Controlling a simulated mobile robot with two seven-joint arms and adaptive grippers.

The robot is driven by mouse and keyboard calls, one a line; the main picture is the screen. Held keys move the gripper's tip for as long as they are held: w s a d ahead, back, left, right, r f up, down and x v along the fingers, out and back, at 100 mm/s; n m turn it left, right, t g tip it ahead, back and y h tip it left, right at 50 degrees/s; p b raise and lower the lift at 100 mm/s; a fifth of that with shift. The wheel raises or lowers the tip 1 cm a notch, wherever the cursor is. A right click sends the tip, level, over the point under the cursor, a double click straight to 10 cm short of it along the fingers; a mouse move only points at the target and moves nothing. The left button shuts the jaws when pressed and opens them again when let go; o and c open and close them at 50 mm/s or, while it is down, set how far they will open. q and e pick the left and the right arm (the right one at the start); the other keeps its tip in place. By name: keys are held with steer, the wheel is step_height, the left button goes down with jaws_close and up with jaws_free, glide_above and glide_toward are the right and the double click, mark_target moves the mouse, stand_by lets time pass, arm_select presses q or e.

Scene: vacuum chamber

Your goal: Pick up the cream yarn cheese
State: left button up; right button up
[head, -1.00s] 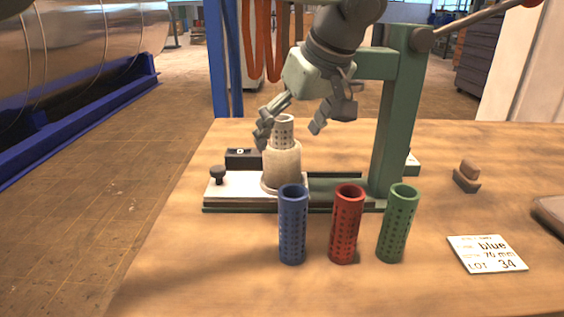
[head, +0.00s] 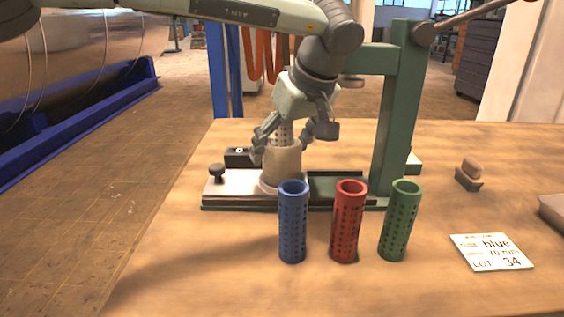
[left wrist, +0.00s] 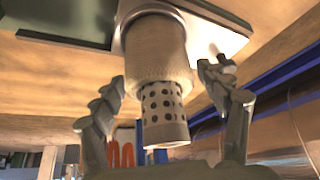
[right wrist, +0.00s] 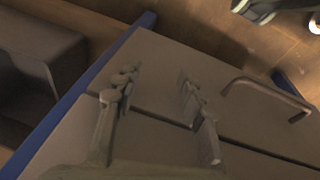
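The cream yarn cheese (head: 282,165) stands upright on the white plate of the green press. Its perforated cream tube sticks up out of the yarn. My left gripper (head: 287,146) is above it, with its open fingers on either side of the tube. In the left wrist view the yarn cheese (left wrist: 158,65) and its perforated tube (left wrist: 162,112) sit between the two spread fingers (left wrist: 168,110), with gaps on both sides. My right gripper (right wrist: 152,88) is open and empty in the right wrist view, over a grey panel.
Blue (head: 292,225), red (head: 346,225) and green (head: 400,222) perforated tubes stand in front of the press (head: 392,120). A label card (head: 491,252) reading blue, 70 mm, lot 34 lies at right. A small stamp-like object (head: 468,175) is behind it. The table's left front is clear.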

arm_select(q)
steer(key=c, duration=1)
steer(key=shift+r, duration=0.2)
